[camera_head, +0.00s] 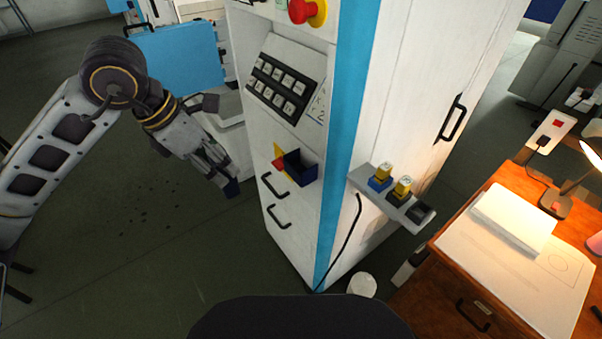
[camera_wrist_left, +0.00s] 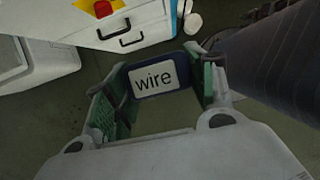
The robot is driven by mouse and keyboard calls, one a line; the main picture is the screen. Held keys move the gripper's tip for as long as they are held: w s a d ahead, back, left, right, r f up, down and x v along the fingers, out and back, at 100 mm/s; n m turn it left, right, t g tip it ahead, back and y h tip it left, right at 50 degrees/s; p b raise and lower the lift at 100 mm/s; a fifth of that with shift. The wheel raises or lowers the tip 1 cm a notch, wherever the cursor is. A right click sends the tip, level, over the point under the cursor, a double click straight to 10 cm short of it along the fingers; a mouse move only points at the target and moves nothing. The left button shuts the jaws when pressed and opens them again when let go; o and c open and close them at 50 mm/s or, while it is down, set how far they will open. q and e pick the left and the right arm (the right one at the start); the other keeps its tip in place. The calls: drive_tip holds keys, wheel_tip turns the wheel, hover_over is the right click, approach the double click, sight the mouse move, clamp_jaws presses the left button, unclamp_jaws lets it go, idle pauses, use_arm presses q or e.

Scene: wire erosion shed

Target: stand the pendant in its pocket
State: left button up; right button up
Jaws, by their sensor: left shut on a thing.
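My left gripper (camera_head: 226,180) is shut on a dark blue piece (camera_head: 232,188), which I take to be the pendant. In the left wrist view the piece (camera_wrist_left: 181,63) sits between the green-padded fingers and bears a white label reading "wire". It is held in the air left of the white cabinet, clear of it. An open dark blue pocket (camera_head: 301,169) is on the cabinet's front panel, beside a red knob on a yellow plate; it looks empty. My right gripper is not in view.
The white cabinet (camera_head: 290,220) has a keypad and black handles. A grey shelf (camera_head: 363,180) on its side carries two yellow-topped pieces and a dark empty-looking socket (camera_head: 421,212). A wooden desk (camera_head: 450,262) stands at right. A white round container (camera_head: 362,285) is on the floor.

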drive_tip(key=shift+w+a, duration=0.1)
use_arm(q)
drive_tip(key=shift+w+d+r+p, duration=0.1)
drive_tip(key=shift+w+d+p, duration=0.3)
drive_tip(key=shift+d, duration=0.3)
drive_tip(key=w+d+f+p, duration=0.3)
drive_tip(key=w+d, duration=0.7)
drive_tip(key=d, duration=0.4)
drive_tip(key=shift+w+d+p, duration=0.25)
drive_tip(key=shift+w+p, duration=0.1)
drive_tip(key=shift+p, duration=0.5)
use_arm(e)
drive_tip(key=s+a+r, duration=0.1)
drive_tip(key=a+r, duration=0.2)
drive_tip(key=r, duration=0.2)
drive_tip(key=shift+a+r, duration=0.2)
